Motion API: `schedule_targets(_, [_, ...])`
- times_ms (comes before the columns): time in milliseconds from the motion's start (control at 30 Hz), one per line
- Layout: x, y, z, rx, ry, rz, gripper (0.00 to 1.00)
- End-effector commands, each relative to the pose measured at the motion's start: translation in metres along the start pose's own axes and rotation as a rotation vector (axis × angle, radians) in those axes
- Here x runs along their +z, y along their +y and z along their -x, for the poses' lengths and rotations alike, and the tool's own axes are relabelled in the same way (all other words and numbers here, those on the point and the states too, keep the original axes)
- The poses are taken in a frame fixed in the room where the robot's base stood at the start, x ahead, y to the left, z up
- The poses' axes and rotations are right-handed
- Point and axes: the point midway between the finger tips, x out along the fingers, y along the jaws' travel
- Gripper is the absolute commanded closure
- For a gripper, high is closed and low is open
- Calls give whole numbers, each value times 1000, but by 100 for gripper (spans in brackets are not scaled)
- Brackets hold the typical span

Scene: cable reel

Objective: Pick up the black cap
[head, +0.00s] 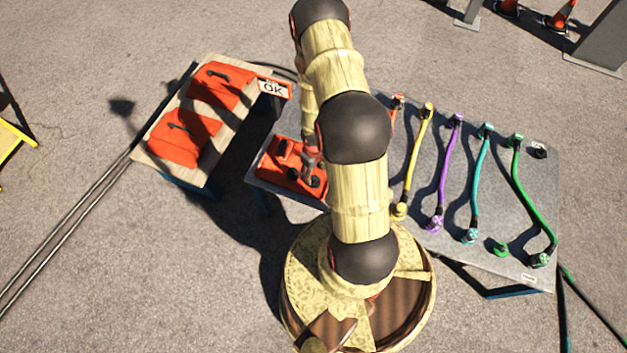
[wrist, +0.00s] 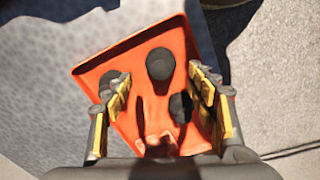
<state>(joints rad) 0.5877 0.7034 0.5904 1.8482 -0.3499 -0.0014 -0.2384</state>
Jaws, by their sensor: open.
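An orange-red box (head: 278,166) lies at the left end of the grey metal table. Black round caps sit on it; one (wrist: 160,64) is at the middle top in the wrist view, another (wrist: 110,80) is at the left beside a finger, and a third dark piece (wrist: 181,107) is by the right finger. I cannot tell which is the task's black cap. My gripper (wrist: 162,90) is open above the box, its yellow-padded fingers spread on either side, with nothing clearly held. In the head view my gripper (head: 311,165) is partly hidden by my arm.
Coloured cables, such as the purple one (head: 442,180) and the green one (head: 524,195), lie across the grey table (head: 495,250). A small black piece (head: 538,150) is at its far right corner. A wooden bench (head: 150,150) with orange-red cases stands at the left.

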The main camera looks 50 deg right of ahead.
Motion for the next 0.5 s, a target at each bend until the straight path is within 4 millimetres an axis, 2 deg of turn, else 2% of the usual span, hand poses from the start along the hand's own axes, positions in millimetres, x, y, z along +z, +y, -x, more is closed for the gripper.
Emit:
schedule_targets(333, [2, -1, -42, 0, -1, -1, 43])
schedule_targets(500, [2, -1, -52, 0, -1, -1, 43])
